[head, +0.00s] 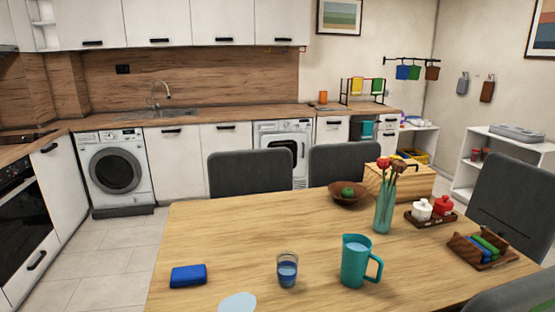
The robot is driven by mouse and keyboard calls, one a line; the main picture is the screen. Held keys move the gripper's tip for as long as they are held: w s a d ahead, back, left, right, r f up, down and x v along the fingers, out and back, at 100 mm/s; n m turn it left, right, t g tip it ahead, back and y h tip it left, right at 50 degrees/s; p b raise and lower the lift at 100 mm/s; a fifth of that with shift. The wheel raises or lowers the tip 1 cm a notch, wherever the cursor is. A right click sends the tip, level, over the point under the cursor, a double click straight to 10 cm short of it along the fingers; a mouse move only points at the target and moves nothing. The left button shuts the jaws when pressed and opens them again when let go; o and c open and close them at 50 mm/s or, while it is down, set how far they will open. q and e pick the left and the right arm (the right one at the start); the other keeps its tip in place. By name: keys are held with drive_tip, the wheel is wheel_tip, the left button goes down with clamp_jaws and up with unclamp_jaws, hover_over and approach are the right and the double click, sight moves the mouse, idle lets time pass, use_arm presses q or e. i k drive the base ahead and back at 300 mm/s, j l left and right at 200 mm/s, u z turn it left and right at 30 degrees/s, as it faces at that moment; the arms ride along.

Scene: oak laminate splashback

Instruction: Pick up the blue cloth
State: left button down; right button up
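A small dark-blue block-shaped item (188,275), which looks like a folded blue cloth, lies flat at the left front of the wooden table (240,235). I cannot tell its material for sure. Rolled blue and green items (484,249) also sit in a wooden holder at the table's right; whether they are cloth is unclear. Neither of my grippers is in the head view.
A glass of blue liquid (287,270), a teal pitcher (357,262) and a pale disc (237,302) stand near the table's front. A flower vase (384,210), bowl (348,195) and condiment tray (431,218) are farther back. Grey chairs (250,173) line the far side. The table's left middle is clear.

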sight(193, 275)
drive_tip(key=k+j+u, duration=0.2)
drive_tip(key=k, duration=0.3)
drive_tip(key=k+j+u, duration=0.25)
drive_tip(key=k+j, duration=0.2)
